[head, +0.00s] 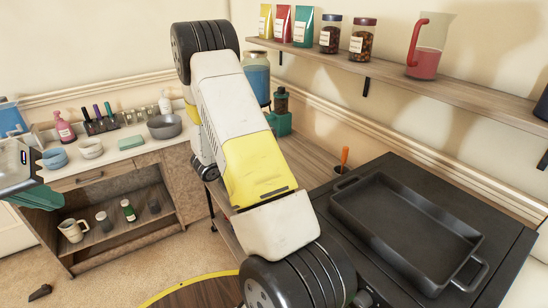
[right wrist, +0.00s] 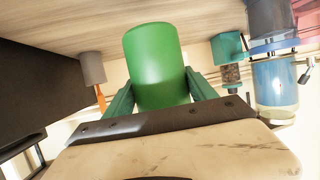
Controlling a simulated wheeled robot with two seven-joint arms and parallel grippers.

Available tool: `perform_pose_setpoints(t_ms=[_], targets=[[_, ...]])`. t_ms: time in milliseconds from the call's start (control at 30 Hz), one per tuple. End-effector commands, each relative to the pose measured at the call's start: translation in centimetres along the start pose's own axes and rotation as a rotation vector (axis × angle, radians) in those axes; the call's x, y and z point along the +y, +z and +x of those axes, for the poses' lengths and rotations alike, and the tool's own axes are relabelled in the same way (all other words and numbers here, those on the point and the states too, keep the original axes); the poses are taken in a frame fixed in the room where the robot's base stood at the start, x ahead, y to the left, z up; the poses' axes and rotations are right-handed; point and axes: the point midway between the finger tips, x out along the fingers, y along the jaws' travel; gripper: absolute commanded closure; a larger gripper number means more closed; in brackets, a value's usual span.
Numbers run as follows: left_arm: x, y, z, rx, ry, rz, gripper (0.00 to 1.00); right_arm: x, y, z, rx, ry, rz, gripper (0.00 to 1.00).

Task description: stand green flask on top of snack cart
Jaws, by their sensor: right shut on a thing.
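The green flask (right wrist: 155,65) is between the two green fingers of my right gripper (right wrist: 158,88) in the right wrist view. The gripper is shut on it. My right arm crosses the middle of the head view, and I cannot make out its gripper or the flask there. A wooden-topped stand with dark legs (head: 311,168), which looks like the snack cart, is partly hidden behind this arm. A wooden surface (right wrist: 205,16) also shows behind the flask in the right wrist view. My left gripper (head: 38,194) is at the left edge of the head view; its opening is unclear.
A blue dispenser (head: 257,77), a teal grinder (head: 280,122) and an orange-handled tool (head: 344,156) stand on the wooden top. A black pan (head: 405,225) lies on a dark stove at right. A wall shelf (head: 420,92) holds several packets and jars. A low cabinet (head: 120,168) stands at left.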

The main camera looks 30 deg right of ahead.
Motion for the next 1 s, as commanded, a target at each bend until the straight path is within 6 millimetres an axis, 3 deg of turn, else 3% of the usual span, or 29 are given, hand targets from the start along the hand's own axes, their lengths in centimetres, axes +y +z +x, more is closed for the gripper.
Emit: perform_pose_setpoints(t_ms=[300, 500, 867, 1000], targets=[[0.0, 0.0, 0.0, 0.0, 0.0, 0.0, 1.0, 1.2, -2.4, 7.7, 0.003, 0.006, 0.003, 1.0], [0.0, 0.0, 0.0, 0.0, 0.0, 0.0, 1.0, 1.7, -3.5, 11.7, 0.003, 0.004, 0.001, 1.0], [0.0, 0.0, 0.0, 0.0, 0.0, 0.0, 1.0, 2.1, -4.4, 14.5, 0.004, 0.003, 0.002, 1.0], [0.0, 0.0, 0.0, 0.0, 0.0, 0.0, 1.0, 2.0, -1.9, 15.3, 0.0, 0.002, -0.003, 1.0]])
